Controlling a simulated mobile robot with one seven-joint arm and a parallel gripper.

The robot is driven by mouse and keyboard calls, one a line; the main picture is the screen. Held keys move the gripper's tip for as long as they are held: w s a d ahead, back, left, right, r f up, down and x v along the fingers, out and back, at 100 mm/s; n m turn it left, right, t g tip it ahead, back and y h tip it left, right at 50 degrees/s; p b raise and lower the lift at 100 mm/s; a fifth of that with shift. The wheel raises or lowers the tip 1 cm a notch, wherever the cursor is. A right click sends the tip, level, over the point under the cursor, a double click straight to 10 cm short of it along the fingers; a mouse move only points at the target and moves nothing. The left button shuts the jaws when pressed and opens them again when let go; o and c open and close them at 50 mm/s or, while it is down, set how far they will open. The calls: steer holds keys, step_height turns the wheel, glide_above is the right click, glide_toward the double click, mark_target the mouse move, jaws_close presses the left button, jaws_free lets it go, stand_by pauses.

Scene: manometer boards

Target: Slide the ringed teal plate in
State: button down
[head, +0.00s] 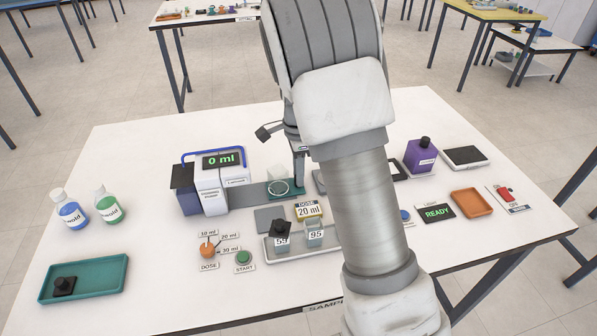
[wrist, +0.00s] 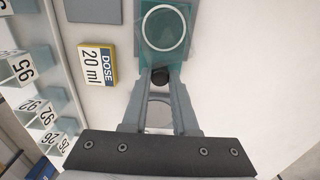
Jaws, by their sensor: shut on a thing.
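The ringed teal plate (head: 282,188) lies at the grey strip to the right of the white dosing pump (head: 222,177). In the wrist view the teal plate (wrist: 173,52) looks see-through, with a pale ring, and overlaps a blue-grey pad. A dark knob (wrist: 160,76) shows at its near edge. My gripper (wrist: 160,84) is shut on this knob, one finger on each side. In the head view my gripper (head: 299,178) is at the plate's right side; my arm hides part of the area. The pump display reads 0 ml.
A "DOSE 20 ml" sign (head: 308,210) and a rack (head: 300,249) of numbered cups stand in front. An orange dose knob (head: 207,250) and a green start button (head: 243,257) are front left. A teal tray (head: 112,263) holds a black piece. The table's left back is clear.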

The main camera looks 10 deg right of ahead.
steer(key=a+p, duration=0.3)
steer(key=a, duration=0.6)
steer(key=shift+a, duration=0.25)
steer(key=c, duration=0.7)
jaws_free()
steer(key=shift+a, duration=0.1)
steer(key=shift+r, duration=0.2)
step_height(320, 180, up, 17)
steer(key=shift+r+p, duration=0.1)
steer(key=shift+p, duration=0.95)
